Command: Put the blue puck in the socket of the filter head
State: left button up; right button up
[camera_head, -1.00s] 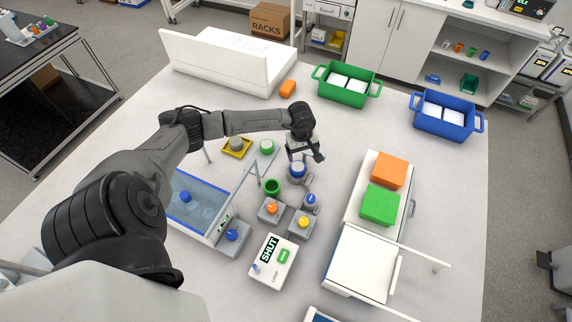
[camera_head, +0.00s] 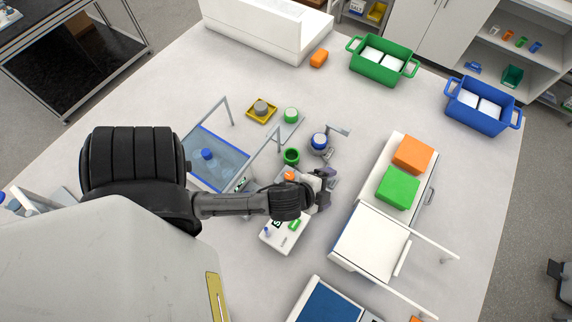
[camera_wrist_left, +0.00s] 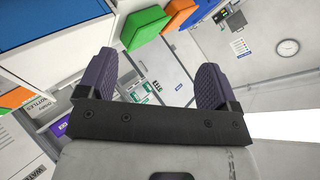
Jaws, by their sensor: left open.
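A round blue-topped piece (camera_head: 319,140) sits on a small grey and white base in the middle of the table. It may be the blue puck on the filter head, but I cannot tell how it is seated. Another blue round top (camera_head: 207,154) shows in the blue-edged clear tank (camera_head: 222,168). My left gripper (camera_head: 326,186) is below the blue-topped piece in the head view and apart from it. In the left wrist view the left gripper (camera_wrist_left: 157,92) is open with nothing between its pads. My right gripper is not in view.
A green cup (camera_head: 291,156) and a green-topped jar (camera_head: 291,115) stand near the base. My left arm partly covers the knob blocks and the white sign box (camera_head: 288,237). A white unit with orange (camera_head: 412,154) and green (camera_head: 398,188) blocks stands right.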

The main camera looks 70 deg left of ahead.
pick_arm(q)
jog(key=s+d+f+n+g+h, duration=0.1)
jog(key=s+d+n+g, duration=0.1)
jog(key=s, duration=0.4)
jog(key=s+d+f+n+g+h, duration=0.1)
jog(key=s+d+n+g+h, duration=0.1)
jog(key=s, duration=0.5)
jog(key=d+n+g, duration=0.1)
jog(key=n+g, duration=0.1)
jog(key=g, duration=0.1)
jog(key=shift+f, duration=0.35)
